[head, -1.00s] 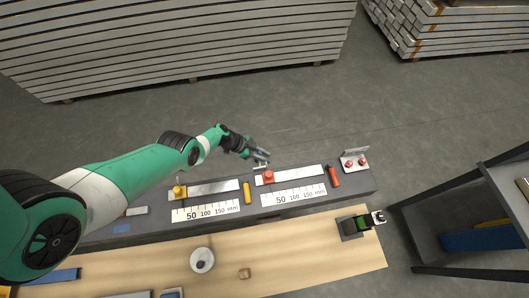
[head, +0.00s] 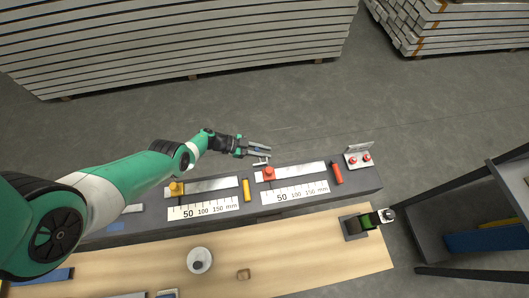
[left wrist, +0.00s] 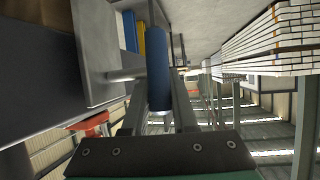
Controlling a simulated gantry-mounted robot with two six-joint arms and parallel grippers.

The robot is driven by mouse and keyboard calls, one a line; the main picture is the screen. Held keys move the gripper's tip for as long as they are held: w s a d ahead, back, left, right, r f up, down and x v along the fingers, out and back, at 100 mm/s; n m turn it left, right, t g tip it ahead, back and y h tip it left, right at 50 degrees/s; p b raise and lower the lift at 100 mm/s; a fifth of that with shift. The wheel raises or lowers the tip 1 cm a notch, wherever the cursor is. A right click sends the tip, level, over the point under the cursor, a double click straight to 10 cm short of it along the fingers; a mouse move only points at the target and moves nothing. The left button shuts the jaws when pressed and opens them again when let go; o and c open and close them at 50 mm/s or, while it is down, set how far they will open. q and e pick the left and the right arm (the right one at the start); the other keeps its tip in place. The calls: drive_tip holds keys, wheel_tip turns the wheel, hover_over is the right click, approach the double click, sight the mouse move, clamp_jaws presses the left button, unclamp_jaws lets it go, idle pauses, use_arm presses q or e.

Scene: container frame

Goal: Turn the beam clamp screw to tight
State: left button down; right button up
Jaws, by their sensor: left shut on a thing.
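My left gripper (head: 258,150) reaches in from the left, just beyond the far edge of the dark bench strip. In the left wrist view its fingers (left wrist: 160,112) are shut on a blue cylindrical handle (left wrist: 158,75). A small metal T-shaped piece (head: 261,162) shows just below the fingers in the head view. It appears to be part of the clamp screw, but its link to the blue handle is not clear. A red knob or block (head: 269,174) sits close by on the strip. My right gripper is not in view.
The strip also bears a yellow knob (head: 176,188), a yellow cylinder (head: 246,190), a red cylinder (head: 337,173) and a bracket with red buttons (head: 359,158). A white round pot (head: 200,260) stands on the wooden bench (head: 310,255). A dark shelf (head: 470,215) stands at right.

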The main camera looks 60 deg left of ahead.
use_arm(q)
drive_tip(key=shift+s+a+r+t+h+b, duration=0.1)
drive_tip(key=shift+t+h+b, duration=0.1)
drive_tip(key=shift+t+b, duration=0.35)
drive_tip(key=shift+s+d+r+t+h+b, duration=0.1)
drive_tip(key=shift+t+h+b, duration=0.1)
drive_tip(key=shift+t+b, duration=0.4)
drive_tip(key=shift+s+a+t+h+b, duration=0.1)
drive_tip(key=shift+t+h+b, duration=0.15)
drive_tip(key=shift+b, duration=0.55)
drive_tip(key=c, duration=0.7)
unclamp_jaws()
drive_tip(key=p+v, duration=0.1)
drive_tip(key=v, duration=1)
drive_tip(key=shift+s+p, duration=0.25)
drive_tip(key=shift+p, duration=0.1)
drive_tip(key=shift+r, duration=0.1)
